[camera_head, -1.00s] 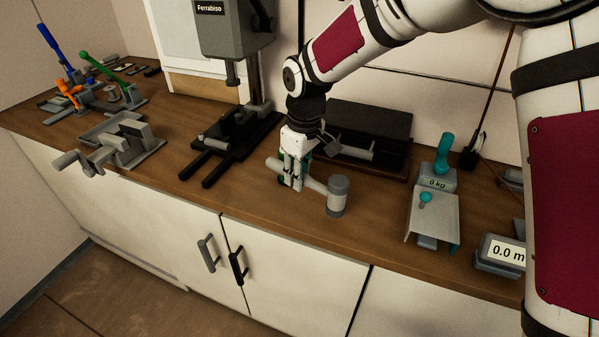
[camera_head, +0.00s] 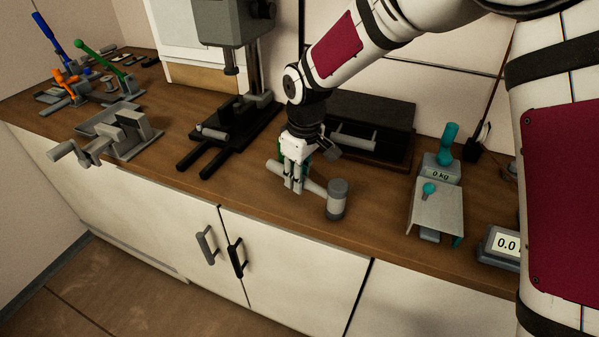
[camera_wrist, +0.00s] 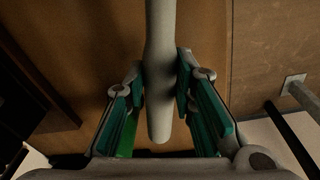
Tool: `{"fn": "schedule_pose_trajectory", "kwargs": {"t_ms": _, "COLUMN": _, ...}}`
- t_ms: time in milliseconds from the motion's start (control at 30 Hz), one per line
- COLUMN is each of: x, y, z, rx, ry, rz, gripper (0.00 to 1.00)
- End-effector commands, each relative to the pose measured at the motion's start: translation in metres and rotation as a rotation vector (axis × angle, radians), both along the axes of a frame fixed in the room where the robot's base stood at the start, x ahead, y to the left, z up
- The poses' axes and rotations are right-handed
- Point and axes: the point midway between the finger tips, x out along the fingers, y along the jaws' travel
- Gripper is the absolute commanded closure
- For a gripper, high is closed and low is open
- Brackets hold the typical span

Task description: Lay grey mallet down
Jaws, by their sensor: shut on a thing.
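The grey mallet (camera_head: 337,199) is at the middle of the wooden counter in the head view, its handle lying sideways and its cylindrical head at the right end. My gripper (camera_head: 294,187) is shut on the handle, left of the head. In the wrist view the handle (camera_wrist: 160,75) runs between the green-padded fingers of my gripper (camera_wrist: 160,95), and the mallet head is out of that view. The mallet is at or very close to the counter top (camera_head: 385,223); I cannot tell whether it touches.
A drill press (camera_head: 235,120) stands behind left, and a grey vise (camera_head: 120,138) is further left. A black box (camera_head: 365,130) is behind my gripper. A scale (camera_head: 437,205) with teal parts stands to the right. Bare counter lies between mallet and scale.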

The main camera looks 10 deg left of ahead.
Motion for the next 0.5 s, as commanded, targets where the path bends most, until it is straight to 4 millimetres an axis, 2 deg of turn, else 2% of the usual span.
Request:
{"fn": "schedule_pose_trajectory", "kwargs": {"t_ms": 167, "x": 0.0005, "y": 0.0001, "z": -0.0067, "rx": 0.0, "ry": 0.0, "rz": 0.0, "gripper": 1.0}}
{"fn": "schedule_pose_trajectory", "kwargs": {"t_ms": 200, "x": 0.0004, "y": 0.0001, "z": -0.0073, "rx": 0.0, "ry": -0.001, "rz": 0.0, "gripper": 0.74}}
{"fn": "schedule_pose_trajectory", "kwargs": {"t_ms": 300, "x": 0.0001, "y": 0.0, "z": -0.0065, "rx": 0.0, "ry": -0.001, "rz": 0.0, "gripper": 0.53}}
{"fn": "schedule_pose_trajectory", "kwargs": {"t_ms": 500, "x": 0.0001, "y": 0.0, "z": -0.0065, "rx": 0.0, "ry": 0.0, "rz": 0.0, "gripper": 0.53}}
